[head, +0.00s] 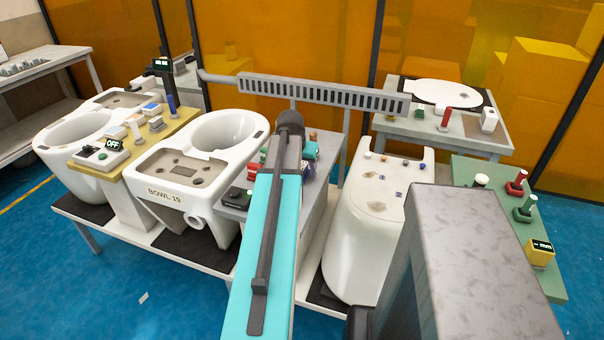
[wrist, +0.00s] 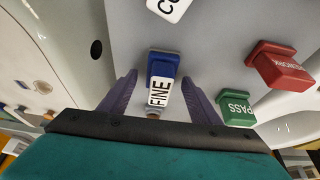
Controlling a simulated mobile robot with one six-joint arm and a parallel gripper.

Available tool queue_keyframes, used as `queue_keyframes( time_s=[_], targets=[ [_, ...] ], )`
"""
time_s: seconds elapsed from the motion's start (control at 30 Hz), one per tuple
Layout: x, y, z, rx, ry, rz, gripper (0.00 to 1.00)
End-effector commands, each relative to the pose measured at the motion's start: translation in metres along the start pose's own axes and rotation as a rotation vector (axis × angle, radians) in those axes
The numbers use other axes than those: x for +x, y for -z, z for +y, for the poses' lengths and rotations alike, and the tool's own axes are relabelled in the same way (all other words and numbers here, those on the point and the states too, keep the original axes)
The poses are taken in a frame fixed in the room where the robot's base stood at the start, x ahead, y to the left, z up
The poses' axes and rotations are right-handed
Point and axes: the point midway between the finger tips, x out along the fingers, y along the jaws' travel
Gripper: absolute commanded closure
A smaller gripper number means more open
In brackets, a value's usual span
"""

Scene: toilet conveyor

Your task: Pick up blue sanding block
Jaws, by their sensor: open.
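The blue sanding block (wrist: 162,66) shows in the wrist view with a white face marked "FINE". It sits on a grey surface (wrist: 215,45). My gripper (wrist: 160,88) is open, with one dark purple finger on each side of the block. There are visible gaps between the block and both fingers, and nothing is held. In the head view my teal arm covers much of the middle, and I cannot make out the blue block there.
In the wrist view, a green "PASS" block (wrist: 237,108) lies close to the right finger, with a red block (wrist: 282,66) beyond it. A white block (wrist: 169,8) lies at the top. In the head view, toilet bowls (head: 178,179) stand left of my arm.

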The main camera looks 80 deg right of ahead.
Motion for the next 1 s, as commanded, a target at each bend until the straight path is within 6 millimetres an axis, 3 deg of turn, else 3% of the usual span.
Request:
queue_keyframes(
  time_s=[0.03,0.3,0.33,0.73,1.0],
  targets=[
    [0.000,0.000,0.000,0.000,0.000,0.000,0.43],
    [0.000,0.000,0.000,0.000,0.000,0.000,0.89],
    [0.000,0.000,0.000,0.000,0.000,0.001,0.90],
    [-0.004,0.002,0.000,0.000,0.000,0.002,0.90],
    [-0.024,0.011,0.000,0.000,0.001,0.003,0.90]
  ],
)
